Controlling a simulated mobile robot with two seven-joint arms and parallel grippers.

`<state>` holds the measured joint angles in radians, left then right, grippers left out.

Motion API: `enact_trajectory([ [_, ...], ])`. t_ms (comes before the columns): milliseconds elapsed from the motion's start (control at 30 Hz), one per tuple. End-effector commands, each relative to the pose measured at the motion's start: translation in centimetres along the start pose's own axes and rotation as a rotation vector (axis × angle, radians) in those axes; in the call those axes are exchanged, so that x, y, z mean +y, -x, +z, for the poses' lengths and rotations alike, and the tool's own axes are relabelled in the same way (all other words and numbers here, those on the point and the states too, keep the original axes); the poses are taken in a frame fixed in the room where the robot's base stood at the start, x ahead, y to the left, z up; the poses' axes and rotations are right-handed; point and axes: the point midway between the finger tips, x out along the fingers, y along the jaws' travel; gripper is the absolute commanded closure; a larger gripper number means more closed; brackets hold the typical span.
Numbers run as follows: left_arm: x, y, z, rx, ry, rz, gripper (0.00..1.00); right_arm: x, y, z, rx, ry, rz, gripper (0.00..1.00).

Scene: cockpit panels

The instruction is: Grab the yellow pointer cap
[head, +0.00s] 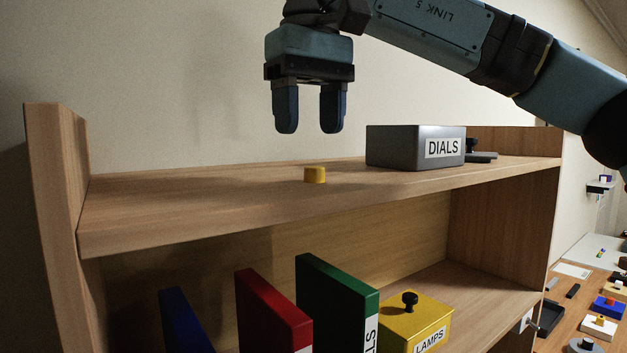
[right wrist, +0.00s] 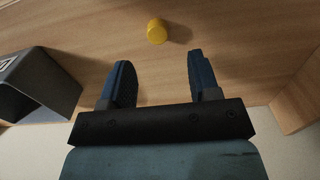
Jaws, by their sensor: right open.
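The yellow pointer cap (head: 315,175) is a small round yellow piece standing on the top shelf (head: 220,195), near its front edge. It also shows in the right wrist view (right wrist: 157,31), beyond the fingertips and between their lines. My right gripper (head: 309,128) points down above the cap, with a clear gap between fingertips and cap. Its two blue fingers are apart with nothing between them; they also show in the right wrist view (right wrist: 160,60). My left gripper is not in view.
A grey box labelled DIALS (head: 415,147) stands right of the cap on the same shelf. Below are blue, red (head: 270,310) and green binders (head: 338,300) and a yellow LAMPS box (head: 415,322). The shelf left of the cap is clear.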

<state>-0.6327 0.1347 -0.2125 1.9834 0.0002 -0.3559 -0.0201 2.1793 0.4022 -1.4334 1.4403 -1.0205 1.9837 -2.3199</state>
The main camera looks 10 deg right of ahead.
Motion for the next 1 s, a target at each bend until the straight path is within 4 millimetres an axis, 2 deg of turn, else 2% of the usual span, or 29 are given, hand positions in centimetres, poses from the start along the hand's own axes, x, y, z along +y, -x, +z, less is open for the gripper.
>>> enact_trajectory([
  [167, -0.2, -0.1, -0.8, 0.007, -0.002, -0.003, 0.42, 0.1, -0.9, 0.1, 0.002, 0.001, 0.001, 0.44],
  [300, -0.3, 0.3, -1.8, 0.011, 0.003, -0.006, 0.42, 0.5, -2.9, 0.3, 0.001, 0.000, 0.003, 0.44],
  [467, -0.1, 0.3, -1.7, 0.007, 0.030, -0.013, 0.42, 0.5, -5.0, 0.2, 0.002, 0.000, 0.001, 0.44],
  [733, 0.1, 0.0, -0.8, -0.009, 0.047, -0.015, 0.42, 0.5, -5.6, 0.2, 0.003, 0.000, -0.001, 0.44],
  [767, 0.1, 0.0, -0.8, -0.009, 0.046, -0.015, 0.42, 0.5, -5.6, 0.2, 0.003, 0.000, -0.001, 0.46],
  [900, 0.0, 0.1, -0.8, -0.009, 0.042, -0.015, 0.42, 0.5, -5.5, 0.2, 0.003, 0.000, -0.001, 0.78],
  [1000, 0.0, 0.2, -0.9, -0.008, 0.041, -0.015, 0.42, 0.5, -5.5, 0.2, 0.003, 0.000, -0.001, 0.97],
])
